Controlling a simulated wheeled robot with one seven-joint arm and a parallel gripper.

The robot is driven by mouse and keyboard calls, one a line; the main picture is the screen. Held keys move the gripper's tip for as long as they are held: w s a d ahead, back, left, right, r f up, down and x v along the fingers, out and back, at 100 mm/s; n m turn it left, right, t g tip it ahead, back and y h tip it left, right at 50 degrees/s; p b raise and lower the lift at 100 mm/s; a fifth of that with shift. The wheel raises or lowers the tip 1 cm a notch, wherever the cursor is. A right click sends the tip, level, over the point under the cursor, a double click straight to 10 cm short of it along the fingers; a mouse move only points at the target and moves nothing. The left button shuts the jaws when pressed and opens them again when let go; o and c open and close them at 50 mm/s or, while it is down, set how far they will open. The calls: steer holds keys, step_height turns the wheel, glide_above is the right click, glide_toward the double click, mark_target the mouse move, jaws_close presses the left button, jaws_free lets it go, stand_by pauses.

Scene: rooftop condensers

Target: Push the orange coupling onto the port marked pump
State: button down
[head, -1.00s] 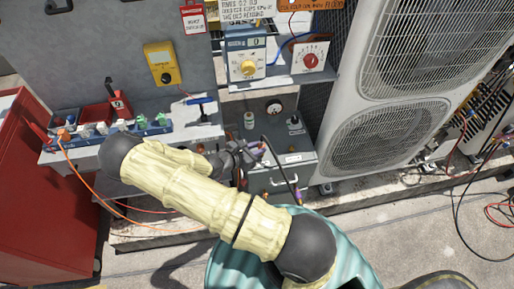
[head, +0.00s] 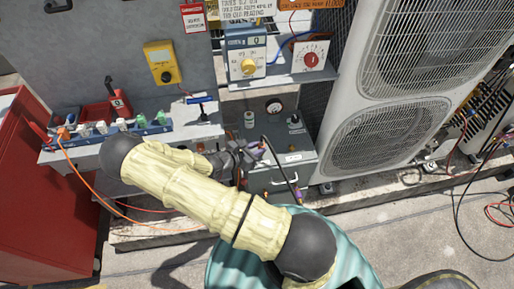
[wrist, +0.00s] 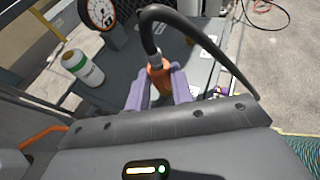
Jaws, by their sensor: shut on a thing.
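The orange coupling (wrist: 158,74) is on the end of a thick black hose (wrist: 205,40) that arches up and away to the right. My gripper (wrist: 159,88) has its purple fingers shut on the coupling, one on each side. In the head view my gripper (head: 257,150) is over the top of a grey box (head: 268,181) with a handle, partly hidden by my arm. The coupling's lower end is hidden between the fingers. I cannot make out the port marked pump, or whether the coupling touches one.
A white bottle (wrist: 82,67) and a round gauge (wrist: 101,12) stand close by on the left in the wrist view. A large condenser (head: 385,135) stands right of the box. A shelf with a row of valves (head: 120,127) and a red cabinet (head: 45,190) are at left.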

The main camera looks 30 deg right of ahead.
steer(key=shift+f, duration=0.4)
stand_by(0.5)
steer(key=c, duration=1.1)
jaws_free()
steer(key=shift+c, duration=0.2)
step_height(320, 180, up, 8)
steer(key=p, duration=0.6)
steer(key=shift+f, duration=0.2)
